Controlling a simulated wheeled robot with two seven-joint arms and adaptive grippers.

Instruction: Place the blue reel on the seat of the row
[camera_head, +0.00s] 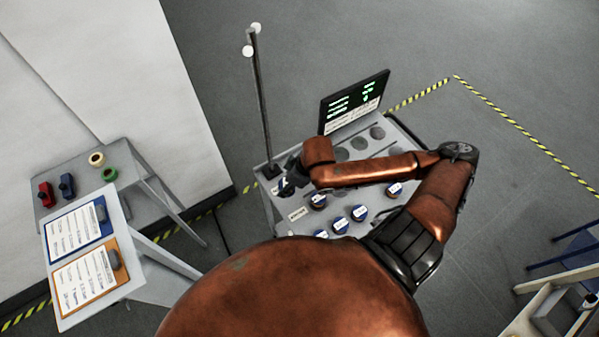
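A grey cart (281,226) holds several round reels with blue edges and white labels. One blue reel (286,190) is at the cart's left edge, directly at my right gripper (287,180). Other reels include one nearby (318,201), one in the middle (359,213) and one at the right (394,190). Dark round seats, including one at the back (377,132) and another beside it (360,143), are empty. My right arm reaches over the cart and hides part of it. The gripper's fingers are too small and dark to read, so its grip is unclear. My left gripper is not in view.
A screen (354,103) stands at the cart's back, and a thin pole (262,95) rises at its left corner. A wooden frame (533,312) is at lower right.

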